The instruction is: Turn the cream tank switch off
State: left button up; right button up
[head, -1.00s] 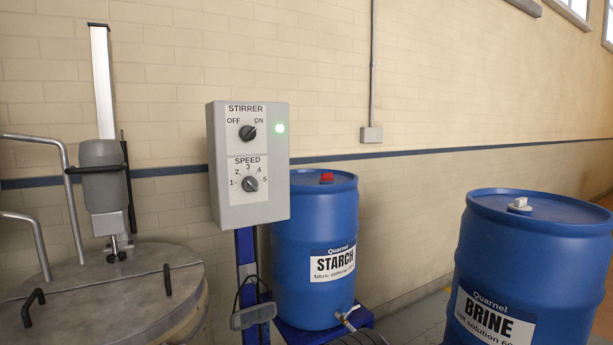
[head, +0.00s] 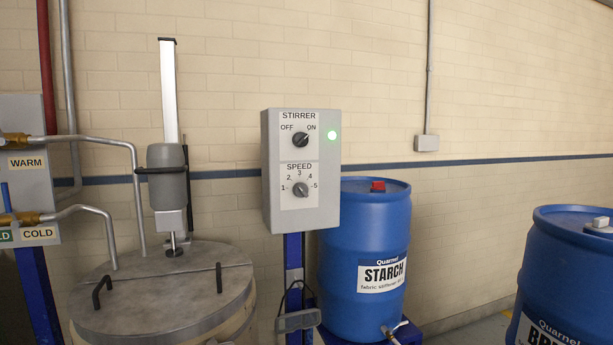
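A grey control box (head: 268,170) on a blue post stands in the middle of the head view. Its upper knob (head: 300,139), labelled STIRRER with OFF at left and ON at right, points up-right toward ON. No switch labelled cream shows. Neither of my grippers is in view.
A blue STARCH drum (head: 364,235) stands right of the box, and a blue BRINE drum (head: 560,265) farther right. Pipes marked WARM and COLD (head: 38,234) come in at the left. A grey pedal-like part (head: 299,321) hangs low on the post.

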aim_at(300, 139)
jog(key=z, duration=0.4)
jog(key=i, duration=1)
jog(key=u, duration=0.25)
